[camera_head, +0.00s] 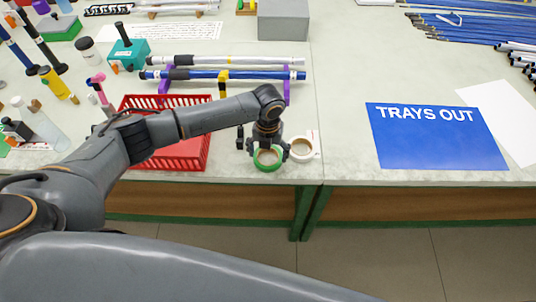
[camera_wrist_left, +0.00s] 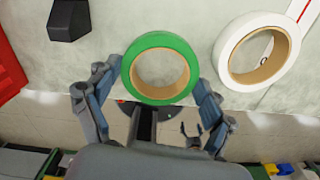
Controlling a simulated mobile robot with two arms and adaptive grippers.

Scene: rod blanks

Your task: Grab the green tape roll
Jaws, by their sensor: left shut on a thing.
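The green tape roll (camera_head: 268,165) is at the front edge of the table in the head view, directly under my left gripper (camera_head: 267,148). In the left wrist view the green roll (camera_wrist_left: 160,40) is between the two fingers of the gripper (camera_wrist_left: 160,90), which are shut on its sides. The hole of the roll faces the camera. Whether the roll touches the table or is slightly lifted, I cannot tell. My right gripper is in neither view.
A white tape roll (camera_head: 300,148) stands close on the right; it also shows in the left wrist view (camera_wrist_left: 229,55). A small black block (camera_wrist_left: 68,18) is to the left. A red basket (camera_head: 190,155) lies further left. A blue "TRAYS OUT" sheet (camera_head: 435,142) is on the right.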

